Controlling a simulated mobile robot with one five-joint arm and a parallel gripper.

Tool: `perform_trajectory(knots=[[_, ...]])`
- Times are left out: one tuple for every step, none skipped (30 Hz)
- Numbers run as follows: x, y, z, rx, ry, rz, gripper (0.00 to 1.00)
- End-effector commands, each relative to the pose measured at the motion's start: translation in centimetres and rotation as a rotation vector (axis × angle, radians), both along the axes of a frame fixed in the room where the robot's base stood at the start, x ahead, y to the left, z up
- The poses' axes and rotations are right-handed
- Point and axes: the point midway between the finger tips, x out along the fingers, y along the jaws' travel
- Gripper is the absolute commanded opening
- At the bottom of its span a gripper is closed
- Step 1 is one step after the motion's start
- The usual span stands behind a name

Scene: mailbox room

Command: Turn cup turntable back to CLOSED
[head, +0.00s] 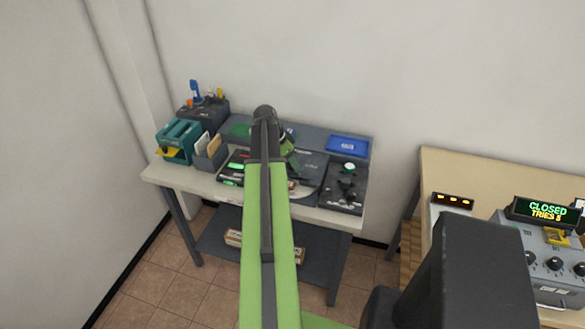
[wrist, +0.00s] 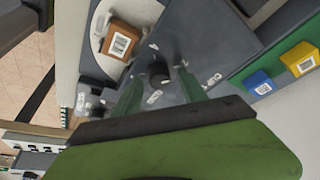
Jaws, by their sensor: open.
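In the wrist view a dark round knob (wrist: 159,75) stands on a grey panel with white markings around it. My gripper (wrist: 160,85) is open, with one green finger on each side of the knob; I cannot tell whether they touch it. A pale round disc (wrist: 92,38), which looks like the turntable, lies beside the panel. A brown box with a white label (wrist: 123,40) is on it. In the head view my arm hides most of this area, and only part of the disc (head: 308,184) shows. The markings are too small to read.
A black panel (head: 343,198) with a green-lit knob is at the table's right. A blue tray (head: 347,145) lies behind it. Teal (head: 178,140) and dark holders stand at the left. A console display (head: 545,209) at the right reads CLOSED, TRIES 5.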

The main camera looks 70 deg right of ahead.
Motion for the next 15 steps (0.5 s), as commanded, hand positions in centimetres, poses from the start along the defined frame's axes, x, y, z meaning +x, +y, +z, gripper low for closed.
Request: perform_trajectory(knots=[[-0.03,-0.03,-0.06,0.000,0.000,0.000,0.50],[-0.03,-0.04,0.01,0.000,0.000,0.000,0.50],[-0.04,-0.03,0.07,0.000,0.000,0.000,0.50],[-0.04,-0.03,0.10,0.000,0.000,0.000,0.50],[-0.04,-0.03,0.10,0.000,0.000,0.000,0.50],[-0.04,-0.03,0.10,0.000,0.000,0.000,0.49],[-0.04,-0.03,0.11,0.000,0.000,0.000,0.45],[-0.04,-0.03,0.11,0.000,0.000,0.000,0.41],[-0.05,-0.03,0.11,0.000,0.000,0.000,0.35],[-0.05,-0.03,0.11,0.000,0.000,0.000,0.32],[-0.05,-0.03,0.11,0.000,0.000,0.000,0.28],[-0.06,-0.04,0.10,0.000,0.000,-0.001,0.22],[-0.06,-0.04,0.10,0.000,0.000,-0.001,0.18],[-0.06,-0.04,0.10,0.000,0.000,-0.001,0.15],[-0.06,-0.04,0.10,0.000,0.000,-0.001,0.09]])
